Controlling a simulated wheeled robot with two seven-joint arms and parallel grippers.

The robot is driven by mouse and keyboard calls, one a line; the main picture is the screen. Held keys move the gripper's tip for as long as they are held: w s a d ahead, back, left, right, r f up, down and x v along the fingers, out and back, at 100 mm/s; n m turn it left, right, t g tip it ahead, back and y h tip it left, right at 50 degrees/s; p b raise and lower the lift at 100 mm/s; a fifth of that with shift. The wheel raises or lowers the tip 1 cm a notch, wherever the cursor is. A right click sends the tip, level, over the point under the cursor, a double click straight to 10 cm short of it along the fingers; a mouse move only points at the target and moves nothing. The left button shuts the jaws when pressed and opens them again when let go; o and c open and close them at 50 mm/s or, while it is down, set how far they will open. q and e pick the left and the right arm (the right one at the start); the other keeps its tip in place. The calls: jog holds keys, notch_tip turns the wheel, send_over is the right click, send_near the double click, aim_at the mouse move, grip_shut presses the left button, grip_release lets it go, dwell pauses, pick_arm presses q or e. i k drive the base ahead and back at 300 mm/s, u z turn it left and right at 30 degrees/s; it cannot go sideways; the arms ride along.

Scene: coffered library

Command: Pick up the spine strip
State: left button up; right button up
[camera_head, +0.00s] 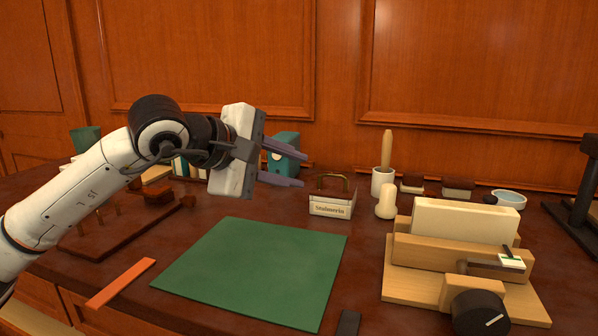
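A flat orange-red strip (121,283), which looks like the spine strip, lies slantwise on the dark desktop at the front left, beside the green mat. Nothing covers it. My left gripper (303,170) is raised above the back of the mat, with its two grey fingers apart and pointing right. Nothing is between them. It is well up and to the right of the orange strip, not touching it. My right gripper is not in view.
The green mat (255,270) is bare. A wooden press (400,284) holding a pale block, with a black knob, stands at the right. A labelled card box (331,206) and a white cup (382,182) stand behind. A dark wooden rack (90,240) lies behind the strip.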

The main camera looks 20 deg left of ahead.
aim_at(106, 297)
jog(key=k, duration=1)
